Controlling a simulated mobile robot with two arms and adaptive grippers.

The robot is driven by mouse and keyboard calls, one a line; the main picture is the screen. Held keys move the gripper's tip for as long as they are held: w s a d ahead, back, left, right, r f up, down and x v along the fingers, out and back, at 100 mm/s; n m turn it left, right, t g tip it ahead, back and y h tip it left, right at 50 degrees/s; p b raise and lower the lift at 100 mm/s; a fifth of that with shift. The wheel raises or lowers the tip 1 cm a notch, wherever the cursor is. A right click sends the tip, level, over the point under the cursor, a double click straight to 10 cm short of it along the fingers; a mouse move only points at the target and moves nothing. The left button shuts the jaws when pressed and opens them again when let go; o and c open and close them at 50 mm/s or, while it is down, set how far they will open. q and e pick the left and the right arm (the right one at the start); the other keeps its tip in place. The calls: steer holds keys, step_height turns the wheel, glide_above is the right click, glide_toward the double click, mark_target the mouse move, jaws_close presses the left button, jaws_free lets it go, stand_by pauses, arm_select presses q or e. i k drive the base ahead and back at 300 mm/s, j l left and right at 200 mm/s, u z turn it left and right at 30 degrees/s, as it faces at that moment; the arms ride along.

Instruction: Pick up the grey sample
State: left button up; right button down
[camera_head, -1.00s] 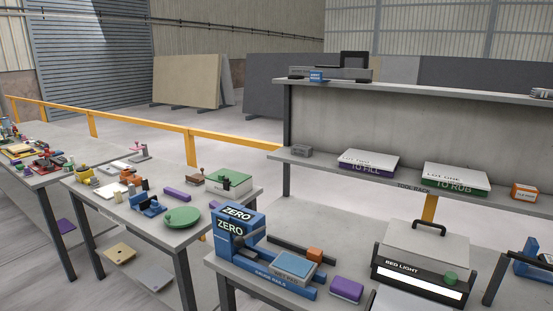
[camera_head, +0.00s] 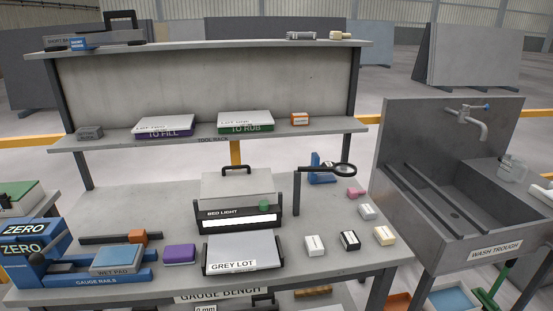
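A light grey small block (camera_head: 367,212) lies on the right part of the gauge bench (camera_head: 180,211), below a pink block. A whitish block (camera_head: 315,246) with a label lies closer to the front. A tray labelled GREY LOT (camera_head: 243,254) stands at the bench's front, with a flat grey top. No label reads "sample", so I cannot tell for sure which of these is the grey sample. Neither of my grippers shows in the view.
A black block (camera_head: 349,241), a cream block (camera_head: 384,236) and a pink block (camera_head: 355,193) lie nearby. A magnifier (camera_head: 341,170) on a post stands behind them. A wash trough (camera_head: 455,207) stands to the right.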

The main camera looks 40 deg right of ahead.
mark_target(368, 212)
steer(key=z, duration=1.75)
